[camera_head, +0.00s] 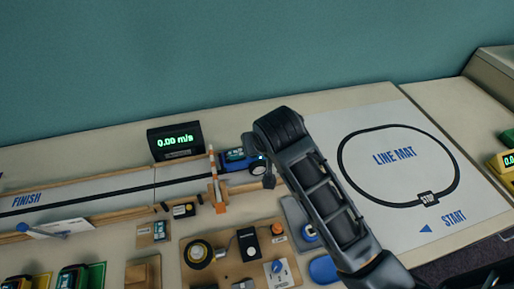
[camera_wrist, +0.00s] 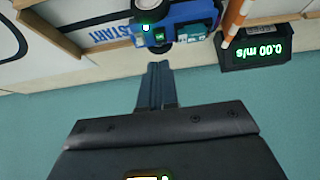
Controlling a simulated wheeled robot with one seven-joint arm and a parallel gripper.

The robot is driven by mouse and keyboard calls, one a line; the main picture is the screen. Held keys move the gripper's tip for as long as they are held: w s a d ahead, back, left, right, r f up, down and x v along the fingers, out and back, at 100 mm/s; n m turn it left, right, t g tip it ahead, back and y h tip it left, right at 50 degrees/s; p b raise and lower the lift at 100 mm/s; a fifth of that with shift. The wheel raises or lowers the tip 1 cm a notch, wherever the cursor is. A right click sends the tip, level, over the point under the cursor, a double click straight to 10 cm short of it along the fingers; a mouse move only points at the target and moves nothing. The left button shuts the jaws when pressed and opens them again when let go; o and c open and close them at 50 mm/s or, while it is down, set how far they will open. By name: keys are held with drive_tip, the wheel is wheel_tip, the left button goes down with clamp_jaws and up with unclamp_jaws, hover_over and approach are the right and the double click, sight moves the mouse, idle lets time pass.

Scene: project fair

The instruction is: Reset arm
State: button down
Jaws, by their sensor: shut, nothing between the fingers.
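My gripper (camera_wrist: 157,72) shows in the wrist view as fingers closed together with nothing between them. Its fingertips appear just short of the blue toy car (camera_wrist: 178,25) in that view; I cannot tell the exact gap. My dark arm (camera_head: 325,190) reaches up across the middle of the head view and bends at its upper end. In the head view the blue car (camera_head: 236,160) stands at the right end of the track, just left of my arm.
A track (camera_head: 100,200) with wooden edges runs left towards FINISH. A speed display (camera_head: 175,141) reading 0.00 m/s stands behind it, and an orange-white striped post (camera_head: 213,172) beside it. A board with parts (camera_head: 215,272) lies in front. A line mat (camera_head: 378,212) lies right of my arm.

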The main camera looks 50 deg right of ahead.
drive_tip(key=v, duration=0.6)
drive_tip(key=s+a+f+n+t+y, duration=0.1)
drive_tip(key=s+a+f+n+t, duration=0.1)
drive_tip(key=s+a, duration=0.35)
drive_tip(key=s+a+f+n+t+y, duration=0.1)
drive_tip(key=s+a+f+n+t, duration=0.15)
drive_tip(key=s, duration=0.55)
drive_tip(key=s+a+r+n+t+y, duration=0.1)
drive_tip(key=s+a+r+t, duration=0.1)
drive_tip(key=s+r, duration=0.2)
drive_tip(key=s+a+r+n+t, duration=0.1)
drive_tip(key=s+r, duration=0.4)
drive_tip(key=s, duration=0.5)
drive_tip(key=shift+a+r+t+y+b, duration=0.25)
drive_tip(key=shift+a+t+y+b, duration=0.15)
drive_tip(key=shift+t, duration=0.35)
